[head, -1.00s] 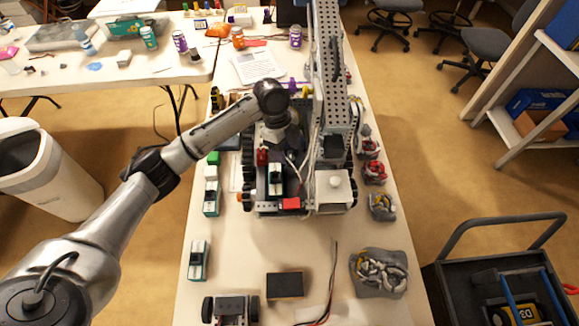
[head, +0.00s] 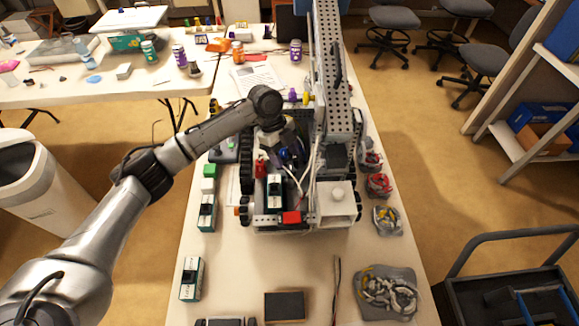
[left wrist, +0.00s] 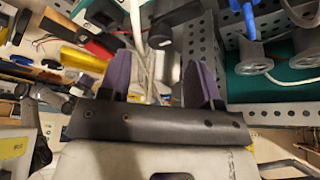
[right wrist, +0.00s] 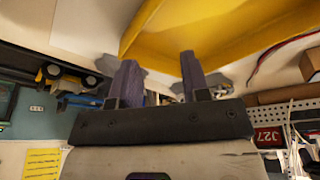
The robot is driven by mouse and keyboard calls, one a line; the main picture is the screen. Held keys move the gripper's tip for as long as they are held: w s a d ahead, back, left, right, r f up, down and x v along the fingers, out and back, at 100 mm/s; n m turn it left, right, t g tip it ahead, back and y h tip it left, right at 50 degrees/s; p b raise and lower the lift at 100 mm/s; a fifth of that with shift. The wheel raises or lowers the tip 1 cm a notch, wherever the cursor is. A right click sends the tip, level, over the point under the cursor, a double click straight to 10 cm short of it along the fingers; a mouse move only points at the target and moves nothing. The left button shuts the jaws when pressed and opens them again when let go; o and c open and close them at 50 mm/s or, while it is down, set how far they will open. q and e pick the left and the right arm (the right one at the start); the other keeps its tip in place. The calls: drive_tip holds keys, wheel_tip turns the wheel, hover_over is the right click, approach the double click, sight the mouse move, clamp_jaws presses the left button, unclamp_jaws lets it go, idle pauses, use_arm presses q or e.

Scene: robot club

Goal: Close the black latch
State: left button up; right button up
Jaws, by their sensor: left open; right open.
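A wheeled metal robot with a tall perforated mast (head: 337,80) stands on the long white table. My left gripper (head: 281,143) is over its left half, pointing down among wires. In the left wrist view my left gripper (left wrist: 161,72) is open, with no object clearly held. A small black part (left wrist: 160,33) with a pale strip beside it lies beyond the gap between the fingers. I cannot tell whether it is the black latch or how the latch stands. My right gripper (right wrist: 160,78) is open and empty in its own view, and is outside the head view.
Green-white boxes (head: 190,279) line the table's left side; cable bundles (head: 386,290) lie right. A yellow surface (right wrist: 215,35) is beyond my right fingers.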

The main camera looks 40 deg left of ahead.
sight(290, 169)
use_arm(q)
drive_tip(key=shift+x, duration=2.45)
use_arm(e)
drive_tip(key=shift+a+f, duration=0.15)
use_arm(q)
drive_tip(key=shift+c, duration=0.3)
